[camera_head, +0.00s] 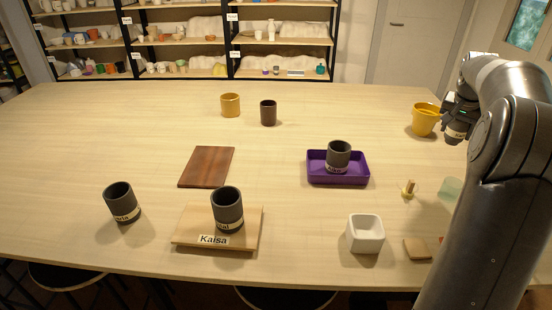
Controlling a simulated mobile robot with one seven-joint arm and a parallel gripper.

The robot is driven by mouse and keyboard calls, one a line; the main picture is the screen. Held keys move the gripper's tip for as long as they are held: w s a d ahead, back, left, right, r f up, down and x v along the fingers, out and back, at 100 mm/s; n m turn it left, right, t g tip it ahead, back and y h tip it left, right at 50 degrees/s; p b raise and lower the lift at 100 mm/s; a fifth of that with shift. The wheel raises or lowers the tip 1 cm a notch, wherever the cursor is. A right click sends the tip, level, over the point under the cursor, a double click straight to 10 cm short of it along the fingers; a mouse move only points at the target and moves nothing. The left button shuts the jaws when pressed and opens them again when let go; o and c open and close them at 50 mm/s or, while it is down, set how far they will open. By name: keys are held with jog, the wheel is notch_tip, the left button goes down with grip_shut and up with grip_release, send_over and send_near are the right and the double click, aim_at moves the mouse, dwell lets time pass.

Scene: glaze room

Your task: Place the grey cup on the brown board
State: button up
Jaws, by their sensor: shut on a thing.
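The brown board (207,166) lies flat and bare left of centre on the table. My gripper (454,113) is at the right, above the table and well away from the board. It is shut on a small dark grey cup (456,132) with a pale label, mostly hidden by the gripper. Three other dark grey cups stand upright: a labelled one (122,204) at the front left, one (228,208) on a light board (190,232) marked Kaisa, and one (338,155) in a purple tray (338,177).
A yellow mug (424,120) stands beside my gripper in the picture. A yellow cup (231,105) and a dark brown cup (268,113) stand behind the brown board. A white square pot (364,236) is at the front right. The table's left rear is clear.

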jog(key=w+a+n+y, duration=0.1)
jog(key=w+a+n, duration=0.15)
jog(key=a, duration=0.65)
jog(key=w+a+n+y, duration=0.1)
jog(key=w+a+n, duration=0.15)
jog(key=a, duration=0.55)
jog(key=n+y, duration=0.4)
jog(key=n, duration=0.8)
send_over(209, 173)
jog(key=s+d, duration=0.1)
jog(key=f, duration=1.2)
jog(key=shift+s+d+f, duration=0.1)
jog(key=shift+d+f, duration=0.05)
jog(key=shift+d, duration=0.05)
jog(key=shift+f, duration=2)
jog(key=shift+f, duration=0.1)
jog(key=o, duration=1)
jog(key=shift+o, duration=0.2)
